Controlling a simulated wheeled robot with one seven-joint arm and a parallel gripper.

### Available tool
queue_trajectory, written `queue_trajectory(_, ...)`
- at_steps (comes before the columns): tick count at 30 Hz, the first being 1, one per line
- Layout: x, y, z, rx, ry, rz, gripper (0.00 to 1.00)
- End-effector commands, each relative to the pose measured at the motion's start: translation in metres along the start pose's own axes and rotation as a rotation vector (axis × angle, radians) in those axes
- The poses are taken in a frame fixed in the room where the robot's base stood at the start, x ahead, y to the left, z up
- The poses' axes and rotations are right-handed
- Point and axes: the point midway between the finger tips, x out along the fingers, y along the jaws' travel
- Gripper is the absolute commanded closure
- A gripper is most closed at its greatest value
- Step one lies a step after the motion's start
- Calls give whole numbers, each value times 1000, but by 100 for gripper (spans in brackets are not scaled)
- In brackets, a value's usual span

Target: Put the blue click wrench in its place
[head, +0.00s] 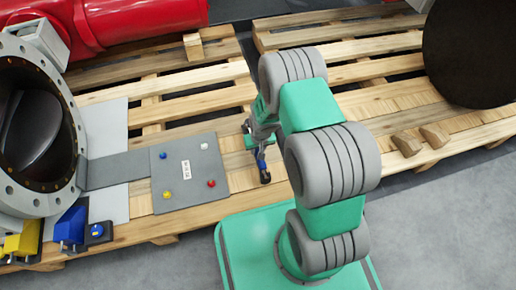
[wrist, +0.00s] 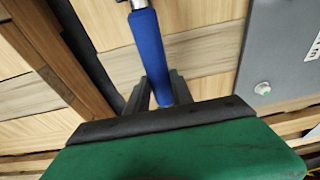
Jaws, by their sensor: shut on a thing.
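The blue click wrench (head: 261,159) is in my gripper (head: 256,138), above the pallet slats to the right of the grey panel. In the wrist view its blue handle (wrist: 148,38) runs up from between the dark fingers of my gripper (wrist: 162,88), which are shut on it. A bit of its metal shaft shows at the top edge there; its head is out of that view. In the head view most of the wrench is small or hidden by my gripper. A blue holder (head: 71,226) and a yellow holder (head: 22,241) stand at the lower left, beside the valve.
A grey panel (head: 180,188) with several coloured buttons lies on the wooden pallet (head: 150,88). A large grey flanged valve (head: 65,110) stands at the left, with a red pipe (head: 140,18) behind. Wood blocks (head: 407,143) and a dark disc (head: 475,50) are at the right.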

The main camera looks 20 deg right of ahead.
Motion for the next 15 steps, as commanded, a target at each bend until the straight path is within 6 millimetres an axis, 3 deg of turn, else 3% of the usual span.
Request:
queue_trajectory(7, 6, 0, 0, 0, 3, 0, 100)
queue_trajectory(8, 5, 0, -1, 0, 3, 0, 70)
queue_trajectory(15, 5, 0, 0, 0, 2, 0, 51)
